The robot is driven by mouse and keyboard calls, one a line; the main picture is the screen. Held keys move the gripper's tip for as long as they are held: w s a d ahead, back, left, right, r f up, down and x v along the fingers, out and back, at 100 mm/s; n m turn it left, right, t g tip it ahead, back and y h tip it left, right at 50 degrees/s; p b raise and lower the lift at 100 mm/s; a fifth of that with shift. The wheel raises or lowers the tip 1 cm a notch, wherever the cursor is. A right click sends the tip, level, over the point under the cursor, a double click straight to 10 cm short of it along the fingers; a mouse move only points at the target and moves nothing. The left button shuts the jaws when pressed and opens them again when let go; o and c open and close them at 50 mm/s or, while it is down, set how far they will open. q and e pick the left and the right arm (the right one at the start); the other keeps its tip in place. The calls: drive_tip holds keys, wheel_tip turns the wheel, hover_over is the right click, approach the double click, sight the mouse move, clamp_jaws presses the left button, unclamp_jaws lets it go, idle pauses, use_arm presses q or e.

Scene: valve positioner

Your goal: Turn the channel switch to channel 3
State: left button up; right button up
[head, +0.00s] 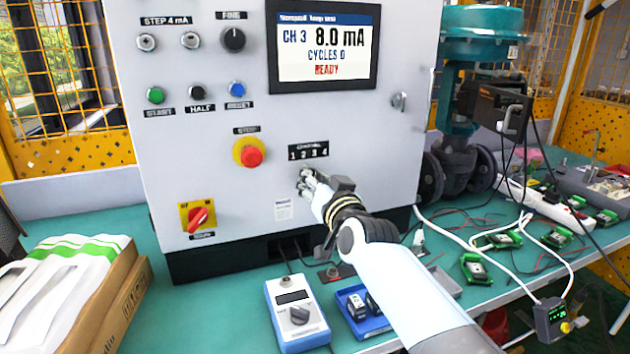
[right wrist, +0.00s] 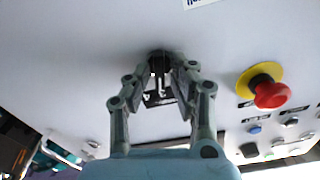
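The channel switch (right wrist: 160,62) is a small black knob on the grey panel, between my right gripper's fingertips in the right wrist view. My right gripper (head: 308,180) hides most of it in the head view, just below the black label plate (head: 308,152) numbered 1 to 4. In the right wrist view the fingers (right wrist: 163,72) close in on the knob from both sides and appear to grip it. The pointer's exact direction is hard to tell. The screen (head: 323,45) reads CH 3, 8.0 mA, CYCLES 0, READY. My left gripper is not in view.
A yellow-ringed red stop button (head: 251,154) sits left of the switch, with a red-yellow rotary switch (head: 198,216) lower left. A blue-white meter (head: 296,312) and a blue tray (head: 362,320) lie on the bench below. A cardboard box (head: 128,300) stands at left.

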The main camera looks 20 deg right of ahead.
drive_tip(key=shift+o, duration=0.6)
drive_tip(key=shift+s+f, duration=0.1)
drive_tip(key=s, duration=1.1)
drive_tip(key=shift+s+d, duration=0.2)
drive_tip(key=shift+s, duration=0.2)
